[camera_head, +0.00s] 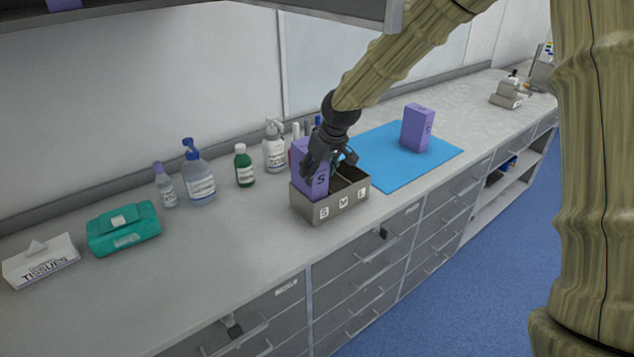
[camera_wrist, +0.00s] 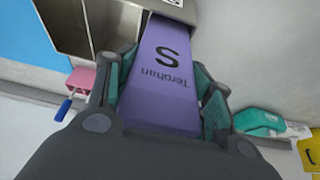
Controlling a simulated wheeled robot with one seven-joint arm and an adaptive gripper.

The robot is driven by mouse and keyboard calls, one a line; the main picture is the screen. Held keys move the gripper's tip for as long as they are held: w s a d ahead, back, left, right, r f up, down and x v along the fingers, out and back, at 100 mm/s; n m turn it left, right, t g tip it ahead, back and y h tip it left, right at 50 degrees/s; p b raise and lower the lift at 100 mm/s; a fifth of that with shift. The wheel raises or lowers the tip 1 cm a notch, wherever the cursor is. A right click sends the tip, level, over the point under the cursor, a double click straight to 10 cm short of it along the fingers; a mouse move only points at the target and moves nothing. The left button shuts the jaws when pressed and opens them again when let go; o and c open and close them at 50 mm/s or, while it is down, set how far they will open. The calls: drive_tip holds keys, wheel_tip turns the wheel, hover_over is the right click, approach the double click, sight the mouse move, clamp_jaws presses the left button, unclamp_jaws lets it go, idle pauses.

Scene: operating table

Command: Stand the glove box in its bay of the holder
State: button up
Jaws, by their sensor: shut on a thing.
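My gripper (camera_head: 330,160) is shut on a purple glove box (camera_head: 312,180) marked S. In the wrist view the purple box (camera_wrist: 165,75) lies between the two fingers of the gripper (camera_wrist: 165,90). The grey holder (camera_head: 336,207) has bays labelled S, M and L. The held box is upright, with its lower end in the S bay at the left of the holder. Whether it touches the bay floor is hidden. The M and L bays look empty. The holder also shows in the wrist view (camera_wrist: 65,25). A second purple box (camera_head: 417,128) stands on a blue mat (camera_head: 375,170).
A teal wipes pack (camera_head: 123,228) and tissue box (camera_head: 41,262) lie at left. The counter front left of the holder is clear.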

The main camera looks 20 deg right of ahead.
sight(317, 183)
drive_tip(key=shift+w+f, duration=1)
drive_tip(key=shift+f, duration=0.05)
drive_tip(key=shift+s+f+p, duration=0.5)
drive_tip(key=shift+s+f, duration=0.25)
drive_tip(key=shift+f, duration=0.05)
drive_tip(key=shift+x, duration=0.9)
drive_tip(key=o, duration=1.5)
drive_tip(key=shift+s+d+r, duration=0.1)
drive_tip(key=shift+s+d, duration=0.05)
drive_tip(key=shift+s, duration=0.05)
drive_tip(key=shift+o, duration=0.8)
drive_tip(key=shift+w, duration=0.15)
drive_tip(key=shift+b+v, duration=1.2)
drive_tip(key=shift+v, duration=4.8)
